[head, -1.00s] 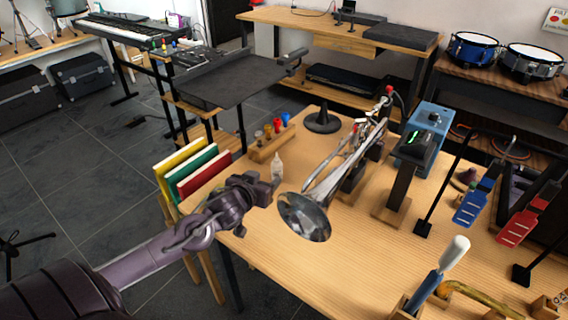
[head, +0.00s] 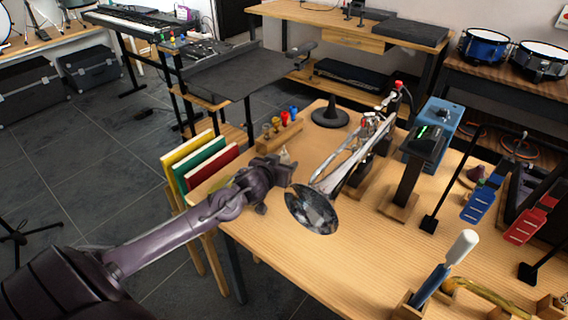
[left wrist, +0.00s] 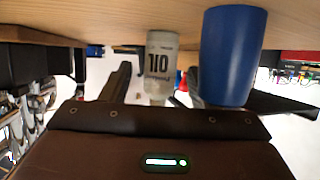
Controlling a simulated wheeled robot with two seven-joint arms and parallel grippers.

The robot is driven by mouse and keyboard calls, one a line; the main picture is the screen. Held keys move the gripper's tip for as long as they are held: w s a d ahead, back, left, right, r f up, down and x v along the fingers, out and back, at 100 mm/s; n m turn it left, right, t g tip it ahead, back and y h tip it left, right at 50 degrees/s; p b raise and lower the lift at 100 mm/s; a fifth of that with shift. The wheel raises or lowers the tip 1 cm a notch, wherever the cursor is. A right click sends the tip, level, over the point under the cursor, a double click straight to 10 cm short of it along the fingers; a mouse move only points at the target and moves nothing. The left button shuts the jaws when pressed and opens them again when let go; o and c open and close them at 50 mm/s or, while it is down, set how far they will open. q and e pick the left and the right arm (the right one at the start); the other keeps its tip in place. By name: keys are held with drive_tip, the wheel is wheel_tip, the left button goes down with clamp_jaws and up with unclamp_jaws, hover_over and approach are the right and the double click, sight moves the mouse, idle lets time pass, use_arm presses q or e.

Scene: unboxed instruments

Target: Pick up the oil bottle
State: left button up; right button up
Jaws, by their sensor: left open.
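The oil bottle (left wrist: 158,68) is pale and translucent with dark "OIL" lettering; it stands on the wooden table in the left wrist view, which is upside down. It lies between the two spread fingers of my left gripper (left wrist: 155,82), which is open, with a gap visible on the left side. In the head view the left gripper (head: 284,172) is at the table's near left edge and hides most of the bottle; only its pale tip (head: 285,155) shows. My right gripper is not in view.
A blue cylinder (left wrist: 233,55) stands close beside the bottle in the left wrist view. A trumpet (head: 345,165) with its bell low is just right of the gripper. A wooden rack (head: 280,138) with coloured pieces stands behind. Coloured books (head: 210,160) are at the left.

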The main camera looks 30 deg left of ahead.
use_arm(q)
drive_tip(key=c, duration=1.1)
drive_tip(key=shift+o, duration=0.2)
